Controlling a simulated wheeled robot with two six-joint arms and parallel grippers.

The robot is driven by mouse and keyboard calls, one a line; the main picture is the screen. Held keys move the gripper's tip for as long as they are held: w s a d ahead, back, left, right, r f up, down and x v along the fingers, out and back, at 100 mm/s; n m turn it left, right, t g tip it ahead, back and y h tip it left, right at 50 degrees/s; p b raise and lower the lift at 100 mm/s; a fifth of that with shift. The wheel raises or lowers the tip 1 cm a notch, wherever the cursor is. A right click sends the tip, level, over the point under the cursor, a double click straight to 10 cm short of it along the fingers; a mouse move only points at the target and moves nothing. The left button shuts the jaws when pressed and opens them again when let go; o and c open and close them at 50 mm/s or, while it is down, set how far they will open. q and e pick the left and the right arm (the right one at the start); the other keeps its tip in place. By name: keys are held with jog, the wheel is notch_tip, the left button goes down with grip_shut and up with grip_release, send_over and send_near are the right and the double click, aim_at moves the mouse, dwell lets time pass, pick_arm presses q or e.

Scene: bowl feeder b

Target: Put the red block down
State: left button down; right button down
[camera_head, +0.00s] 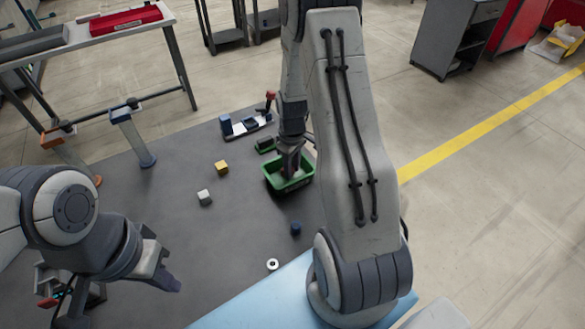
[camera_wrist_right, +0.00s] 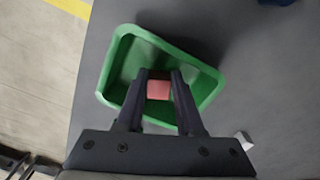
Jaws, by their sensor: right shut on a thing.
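The red block (camera_wrist_right: 158,89) sits between the two fingers of my right gripper (camera_wrist_right: 158,85), which is shut on it. In the right wrist view the block is over the inside of the green bin (camera_wrist_right: 208,73). I cannot tell whether it touches the bin floor. In the head view my right gripper (camera_head: 290,168) reaches down into the green bin (camera_head: 303,178), and the block is hidden there. My left gripper (camera_head: 166,280) is at the lower left, away from the bin, and its opening is unclear.
A yellow block (camera_head: 222,167), a white block (camera_head: 205,197), a blue cylinder (camera_head: 296,229) and a white ring (camera_head: 272,264) lie on the dark table (camera_head: 180,170). A small white-topped fixture (camera_head: 240,129) stands behind the bin. The table left of the bin is mostly clear.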

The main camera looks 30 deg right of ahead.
jog(key=shift+f, duration=0.5)
jog(key=shift+f, duration=0.1)
jog(key=c, duration=0.5)
grip_release()
jog(key=shift+c, duration=0.2)
